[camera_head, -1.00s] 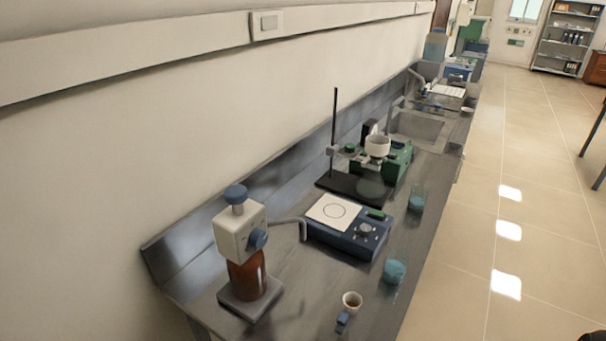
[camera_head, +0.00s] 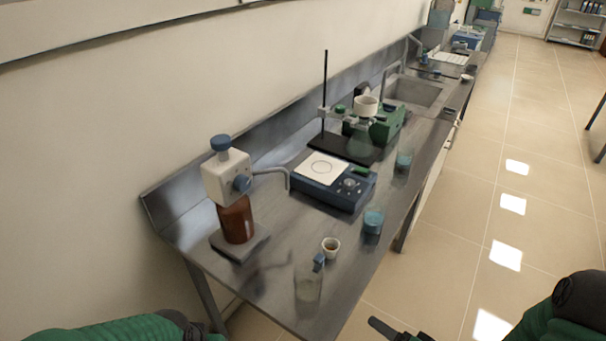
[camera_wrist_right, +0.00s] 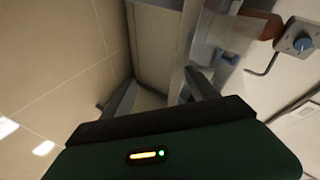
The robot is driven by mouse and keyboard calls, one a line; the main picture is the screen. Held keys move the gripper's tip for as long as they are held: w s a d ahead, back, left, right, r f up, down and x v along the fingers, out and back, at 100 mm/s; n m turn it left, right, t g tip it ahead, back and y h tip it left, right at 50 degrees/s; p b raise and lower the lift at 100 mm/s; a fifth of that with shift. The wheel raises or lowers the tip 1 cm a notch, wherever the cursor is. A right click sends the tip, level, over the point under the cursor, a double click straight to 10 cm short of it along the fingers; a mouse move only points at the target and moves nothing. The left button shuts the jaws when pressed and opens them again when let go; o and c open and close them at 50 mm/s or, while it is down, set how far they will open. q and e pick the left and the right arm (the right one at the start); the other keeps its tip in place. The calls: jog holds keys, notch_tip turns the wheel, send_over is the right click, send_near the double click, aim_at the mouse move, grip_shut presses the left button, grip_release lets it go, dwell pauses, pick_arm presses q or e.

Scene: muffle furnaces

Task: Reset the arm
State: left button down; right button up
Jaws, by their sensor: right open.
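My right gripper (camera_head: 398,332) shows at the bottom edge of the head view, to the right of the bench front and over the floor. Its dark fingers are only partly in the picture. In the right wrist view its fingers (camera_wrist_right: 160,92) stand apart with nothing between them. My right arm (camera_head: 548,315) is green and black at the lower right. My left arm (camera_head: 110,329) shows at the lower left, cut off by the bottom edge. I see no left fingertips.
The steel bench (camera_head: 275,265) holds a brown dispenser bottle (camera_head: 236,222), a blue stirrer (camera_head: 333,184), a small cup (camera_head: 331,246), a clear glass vessel (camera_head: 308,283) near the front edge, and beakers with blue liquid (camera_head: 373,220). The tiled floor (camera_head: 480,215) at right is clear.

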jog(key=d+r+n+g+h, duration=0.2)
jog(key=d+n+g+h, duration=0.2)
jog(key=d+h, duration=0.15)
jog(key=s+a+r+n+g+h, duration=0.1)
jog(key=s+a+r+g, duration=0.2)
jog(key=s+a+r, duration=0.3)
jog(key=s, duration=0.3)
jog(key=shift+n, duration=0.4)
jog(key=shift+a, duration=0.3)
jog(key=shift+d, duration=0.15)
jog(key=shift+c, duration=0.2)
